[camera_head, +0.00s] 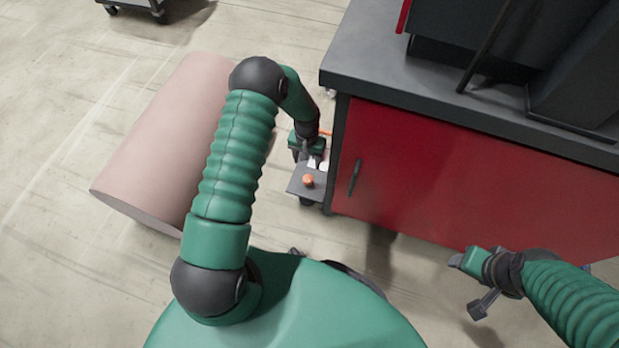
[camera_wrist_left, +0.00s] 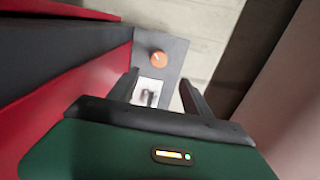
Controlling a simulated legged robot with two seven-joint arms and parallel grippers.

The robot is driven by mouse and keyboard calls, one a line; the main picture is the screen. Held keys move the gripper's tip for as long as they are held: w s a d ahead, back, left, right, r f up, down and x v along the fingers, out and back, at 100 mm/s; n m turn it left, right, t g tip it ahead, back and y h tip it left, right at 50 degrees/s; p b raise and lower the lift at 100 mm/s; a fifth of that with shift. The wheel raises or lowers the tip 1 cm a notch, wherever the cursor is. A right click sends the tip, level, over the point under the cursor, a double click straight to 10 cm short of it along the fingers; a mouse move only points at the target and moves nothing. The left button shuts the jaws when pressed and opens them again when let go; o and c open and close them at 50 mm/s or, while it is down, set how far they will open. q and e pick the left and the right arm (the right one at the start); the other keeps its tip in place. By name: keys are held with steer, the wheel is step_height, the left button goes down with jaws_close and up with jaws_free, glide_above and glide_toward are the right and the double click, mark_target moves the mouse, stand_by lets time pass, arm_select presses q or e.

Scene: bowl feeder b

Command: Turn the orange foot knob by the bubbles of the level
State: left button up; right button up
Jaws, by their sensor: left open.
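The orange foot knob (camera_head: 308,181) sits on a small grey plate (camera_head: 296,187) that juts out low at the left corner of the red cabinet. In the left wrist view the knob (camera_wrist_left: 158,58) is round and lies just beyond my fingertips. A white patch with dark marks (camera_wrist_left: 150,90), probably the level, lies on the plate between my fingers; its bubbles are too small to read. My left gripper (camera_wrist_left: 159,78) is open and empty, pointing toward the knob and apart from it. It also shows in the head view (camera_head: 309,160). My right gripper (camera_head: 472,282) is away, in front of the cabinet.
The red cabinet (camera_head: 430,175) with a grey top (camera_head: 365,60) stands right of the plate, close to my left gripper. A large pinkish cylinder (camera_head: 165,140) lies on the floor to the left. A wheeled cart (camera_head: 135,8) stands at the back left. Open floor lies between.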

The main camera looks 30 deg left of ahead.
arm_select(q)
step_height(320, 180, down, 12)
steer(key=b, duration=0.5)
steer(key=shift+d+b, duration=0.15)
steer(key=shift+b, duration=0.2)
jaws_close()
steer(key=shift+r+n+p, duration=0.25)
steer(key=shift+n+p, duration=0.45)
steer(key=shift+p, duration=0.15)
steer(key=shift+f+n, duration=0.1)
steer(key=shift+n, duration=0.2)
steer(key=shift+f, duration=0.15)
jaws_free()
